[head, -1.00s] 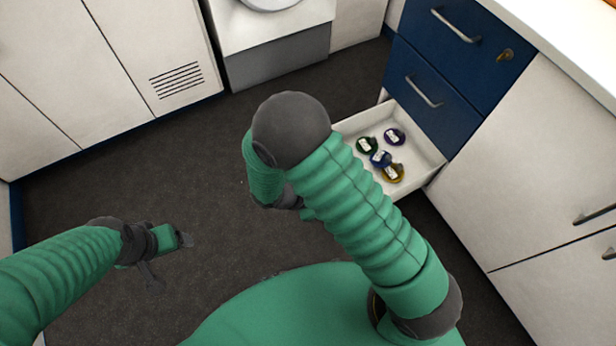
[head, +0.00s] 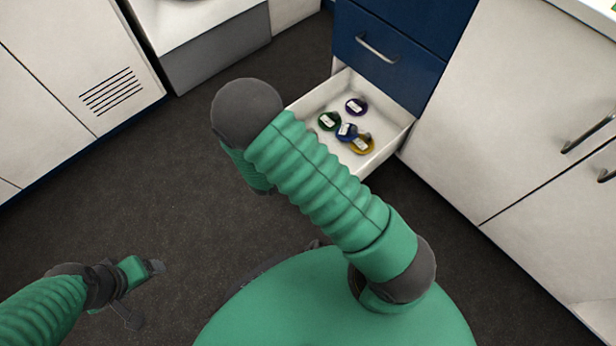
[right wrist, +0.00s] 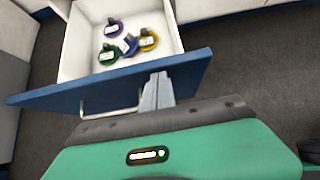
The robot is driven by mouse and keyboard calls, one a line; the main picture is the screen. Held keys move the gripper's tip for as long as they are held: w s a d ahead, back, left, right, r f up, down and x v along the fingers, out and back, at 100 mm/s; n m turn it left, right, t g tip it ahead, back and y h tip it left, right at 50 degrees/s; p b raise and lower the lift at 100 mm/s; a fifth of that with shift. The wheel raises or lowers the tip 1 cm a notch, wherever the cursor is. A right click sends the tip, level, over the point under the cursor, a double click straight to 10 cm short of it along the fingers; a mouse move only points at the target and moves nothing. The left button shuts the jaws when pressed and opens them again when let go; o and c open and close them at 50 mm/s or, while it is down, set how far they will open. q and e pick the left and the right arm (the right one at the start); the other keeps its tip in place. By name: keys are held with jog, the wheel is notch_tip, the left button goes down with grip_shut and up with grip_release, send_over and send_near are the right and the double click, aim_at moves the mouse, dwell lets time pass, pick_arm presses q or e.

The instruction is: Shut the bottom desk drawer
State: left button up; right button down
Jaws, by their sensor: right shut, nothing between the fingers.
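The bottom desk drawer (head: 384,151) is pulled out below a blue drawer front, with white walls and several round labelled items inside. In the right wrist view its blue front panel (right wrist: 190,68) runs across the picture, with a metal handle (right wrist: 98,108) on its outer face. My right gripper (right wrist: 158,82) is shut and empty, its tips over the front panel to the right of the handle; I cannot tell whether they touch it. In the head view my right arm hides that gripper and the drawer's front. My left gripper (head: 157,267) is low at the left, away from the drawer; its jaw opening is unclear.
The closed blue drawer (head: 395,60) sits above the open one. White cupboards (head: 490,120) with handles stand at the right. A vented white cabinet (head: 75,70) and a grey-based unit (head: 215,50) stand at the back left. The dark floor (head: 120,190) between is clear.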

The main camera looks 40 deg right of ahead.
jog(key=shift+d+r, duration=0.1)
jog(key=shift+d, duration=0.1)
jog(key=w+d+b, duration=0.2)
jog(key=d+b, duration=0.2)
jog(key=d, duration=2.4)
jog(key=shift+d, duration=0.4)
jog(key=shift+w+a, duration=0.1)
jog(key=shift+w, duration=0.05)
